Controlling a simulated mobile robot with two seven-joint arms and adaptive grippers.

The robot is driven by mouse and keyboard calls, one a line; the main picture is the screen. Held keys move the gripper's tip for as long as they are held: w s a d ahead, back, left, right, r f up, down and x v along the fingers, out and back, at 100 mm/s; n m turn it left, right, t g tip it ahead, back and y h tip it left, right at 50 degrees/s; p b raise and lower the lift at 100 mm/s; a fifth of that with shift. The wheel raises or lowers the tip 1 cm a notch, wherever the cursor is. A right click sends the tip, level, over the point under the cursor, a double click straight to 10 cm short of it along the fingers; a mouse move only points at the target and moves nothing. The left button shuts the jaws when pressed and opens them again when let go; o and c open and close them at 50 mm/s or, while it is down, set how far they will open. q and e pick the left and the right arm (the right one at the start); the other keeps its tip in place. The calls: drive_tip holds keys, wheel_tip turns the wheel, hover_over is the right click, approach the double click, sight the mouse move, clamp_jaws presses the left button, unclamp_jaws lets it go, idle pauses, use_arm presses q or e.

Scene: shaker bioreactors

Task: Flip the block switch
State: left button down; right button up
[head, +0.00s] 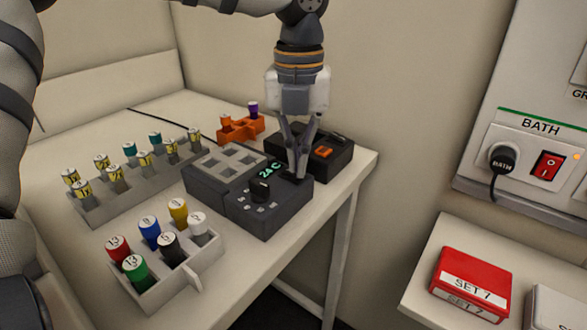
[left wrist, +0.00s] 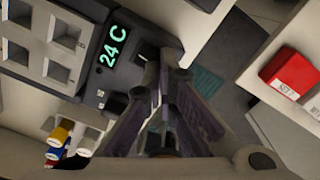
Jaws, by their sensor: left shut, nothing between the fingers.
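The dark grey block heater (head: 262,215) stands on the bench with a lit "24 C" display, a black knob (head: 260,190) and a pale block with square wells (head: 228,166). My left gripper (head: 300,174) points down with its fingers shut and empty. Its tips are at the heater's right back corner, beside the display. The block switch appears to be under or just beside the tips, and I cannot make out its position. In the left wrist view the shut fingers (left wrist: 172,62) lie beside the "24 C" display (left wrist: 113,45). I cannot tell whether they touch the heater.
A black device with an orange switch (head: 323,152) stands close behind the gripper. A long grey rack (head: 125,198) and a smaller rack (head: 185,275) hold capped vials. An orange rack (head: 238,130) is at the back. The BATH wall panel (head: 528,160) and red SET 7 box (head: 472,275) are right.

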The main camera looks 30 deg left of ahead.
use_arm(q)
drive_tip(key=shift+f, duration=0.45)
drive_tip(key=shift+r, duration=3.55)
drive_tip(key=shift+f, duration=0.1)
